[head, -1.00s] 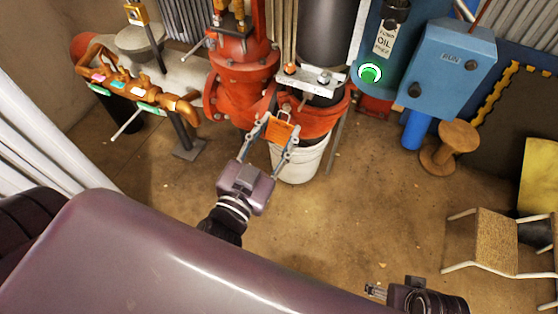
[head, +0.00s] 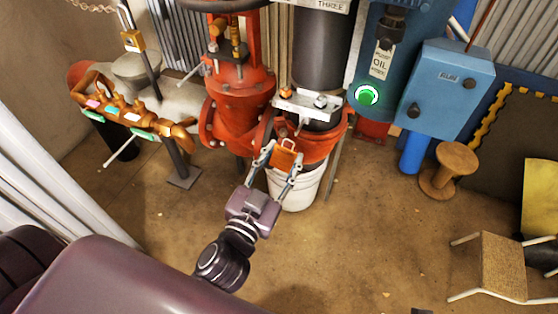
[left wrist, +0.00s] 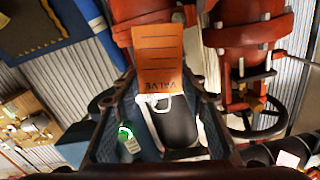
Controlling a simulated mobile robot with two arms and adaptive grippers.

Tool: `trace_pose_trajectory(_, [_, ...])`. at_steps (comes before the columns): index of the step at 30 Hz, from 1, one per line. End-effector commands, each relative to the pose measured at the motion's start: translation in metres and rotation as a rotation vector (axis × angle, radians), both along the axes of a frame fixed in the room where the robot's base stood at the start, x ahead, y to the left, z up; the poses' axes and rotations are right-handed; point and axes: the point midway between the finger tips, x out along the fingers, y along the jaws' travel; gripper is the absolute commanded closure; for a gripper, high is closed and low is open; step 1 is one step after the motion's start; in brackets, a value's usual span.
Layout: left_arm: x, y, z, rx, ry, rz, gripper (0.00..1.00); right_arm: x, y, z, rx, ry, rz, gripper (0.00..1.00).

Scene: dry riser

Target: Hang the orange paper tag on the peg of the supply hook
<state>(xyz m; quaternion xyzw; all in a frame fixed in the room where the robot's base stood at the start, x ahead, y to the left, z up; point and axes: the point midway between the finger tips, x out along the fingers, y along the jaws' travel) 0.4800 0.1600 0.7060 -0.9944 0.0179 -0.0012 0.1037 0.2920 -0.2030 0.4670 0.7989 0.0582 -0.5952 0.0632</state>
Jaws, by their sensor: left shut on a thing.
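The orange paper tag (head: 285,158) is held between the fingertips of my left gripper (head: 283,153), in front of the red flanged pipe and above the white bucket. In the left wrist view the tag (left wrist: 158,58) stands up from the fingers, with upside-down lettering that reads VALVE. A pale loop (left wrist: 153,100) shows at its lettered end. My left gripper is shut on the tag. My right gripper's fingers are out of view.
Red valve pipework (head: 238,95) stands behind the tag, with a pale metal bracket (head: 308,104) on the dark column. The white bucket (head: 297,188) is below. Open floor lies between.

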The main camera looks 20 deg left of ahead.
Motion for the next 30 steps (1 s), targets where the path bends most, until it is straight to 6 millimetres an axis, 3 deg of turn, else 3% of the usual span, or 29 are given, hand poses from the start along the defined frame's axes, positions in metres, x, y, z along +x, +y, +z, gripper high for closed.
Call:
trace_pose_trajectory(24, [0.049,-0.001,-0.006,0.000,0.000,0.001,0.70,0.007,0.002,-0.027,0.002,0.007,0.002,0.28])
trace_pose_trajectory(30, [0.056,-0.002,-0.010,0.001,-0.001,0.001,0.70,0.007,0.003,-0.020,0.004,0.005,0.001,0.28])
